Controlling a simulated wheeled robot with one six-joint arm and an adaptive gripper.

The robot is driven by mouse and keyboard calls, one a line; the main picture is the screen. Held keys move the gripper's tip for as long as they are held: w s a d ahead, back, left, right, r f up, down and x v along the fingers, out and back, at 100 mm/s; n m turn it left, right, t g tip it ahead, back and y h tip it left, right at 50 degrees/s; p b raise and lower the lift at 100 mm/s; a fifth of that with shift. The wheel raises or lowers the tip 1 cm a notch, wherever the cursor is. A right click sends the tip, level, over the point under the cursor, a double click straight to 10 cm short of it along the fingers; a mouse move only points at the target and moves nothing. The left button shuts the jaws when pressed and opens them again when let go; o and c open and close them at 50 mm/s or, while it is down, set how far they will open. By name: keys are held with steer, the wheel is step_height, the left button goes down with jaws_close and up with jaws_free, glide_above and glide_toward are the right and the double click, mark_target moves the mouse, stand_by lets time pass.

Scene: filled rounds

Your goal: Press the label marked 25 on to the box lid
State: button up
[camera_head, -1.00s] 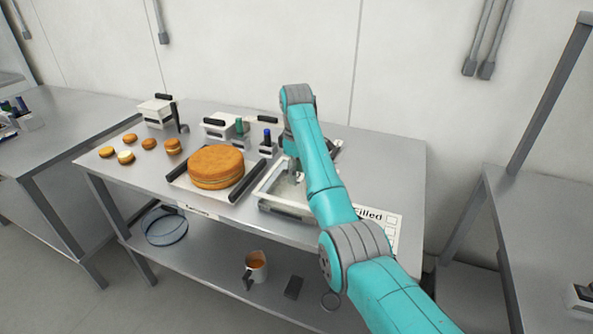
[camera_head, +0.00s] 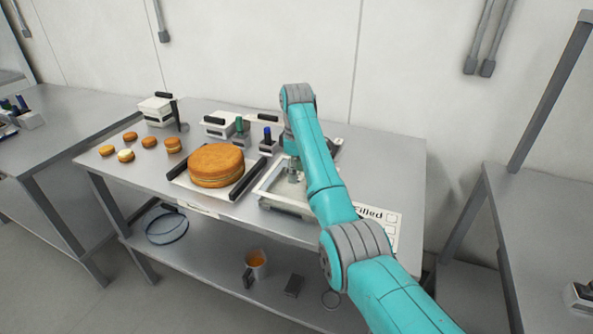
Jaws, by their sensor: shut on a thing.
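A grey, shallow rectangular box (camera_head: 270,190) with a pale top sits at the front right of the steel table. Whether that top is a lid or the inside, I cannot tell. My gripper (camera_head: 294,177) is low over the box, pointing down, and partly hidden by my teal arm. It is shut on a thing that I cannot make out. No label marked 25 can be read in this view. My arm also covers the right part of the box.
A large filled cake (camera_head: 216,165) stands on a tray left of the box. Behind are a white container (camera_head: 219,125) and a blue-capped bottle (camera_head: 267,138). Small rounds (camera_head: 150,143) lie at the left. A sheet marked "Filled" (camera_head: 386,218) lies at the right. The table's right rear is clear.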

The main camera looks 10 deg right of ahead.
steer(key=shift+f, duration=0.35)
stand_by(0.3)
steer(key=o, duration=1.2)
steer(key=shift+c, duration=0.3)
